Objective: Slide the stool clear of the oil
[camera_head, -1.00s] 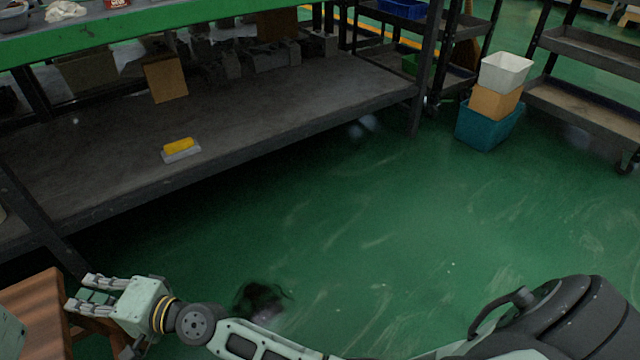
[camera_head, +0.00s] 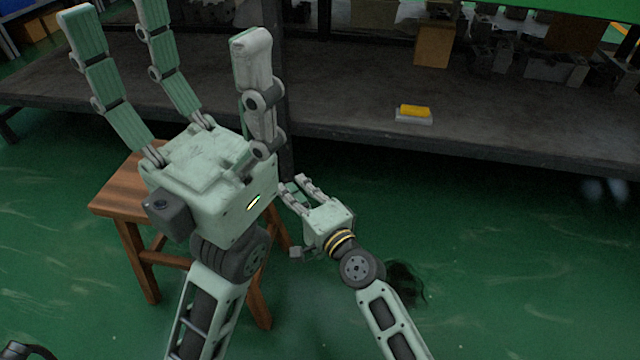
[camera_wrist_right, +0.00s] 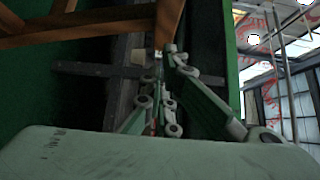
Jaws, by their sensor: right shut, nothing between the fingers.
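The brown wooden stool (camera_head: 115,200) stands upright on the green floor, partly hidden behind my left gripper (camera_head: 190,40). The left gripper is open and empty, its fingers spread upward. My right gripper (camera_head: 293,186) is shut and empty at the stool's right side; I cannot tell whether it touches the stool. A dark oil patch (camera_head: 408,284) lies on the floor to the right of the stool, partly covered by my right forearm. Floor shows between the patch and the visible stool legs. The right wrist view shows wooden stool parts (camera_wrist_right: 75,24) at the top left.
A long dark low shelf (camera_head: 340,125) runs behind the stool, with a post close behind it. A yellow-topped block (camera_head: 413,113) and a brown box (camera_head: 434,45) are on it.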

